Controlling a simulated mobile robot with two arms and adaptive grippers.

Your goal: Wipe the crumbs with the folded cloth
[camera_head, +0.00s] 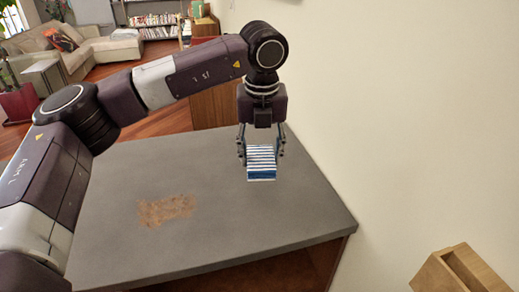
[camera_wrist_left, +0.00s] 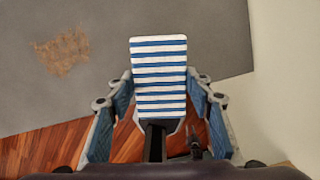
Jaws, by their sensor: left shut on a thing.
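The folded cloth (camera_head: 261,165) has blue and white stripes. My left gripper (camera_head: 261,150) is shut on it, with a finger on each side, over the right part of the grey tabletop. I cannot tell whether the cloth touches the top. In the left wrist view the cloth (camera_wrist_left: 159,75) shows between the fingers (camera_wrist_left: 160,95). The brown crumbs (camera_head: 167,210) lie in a rough patch on the tabletop, to the left of the cloth and nearer the front edge. They also show in the left wrist view (camera_wrist_left: 63,52), apart from the cloth. My right gripper is not in view.
The grey tabletop (camera_head: 240,225) is otherwise clear. A pale wall (camera_head: 400,120) runs close along its right side. A wooden box-like object (camera_head: 461,272) stands at the lower right. A sofa (camera_head: 80,50) and bookshelves (camera_head: 152,20) are far behind.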

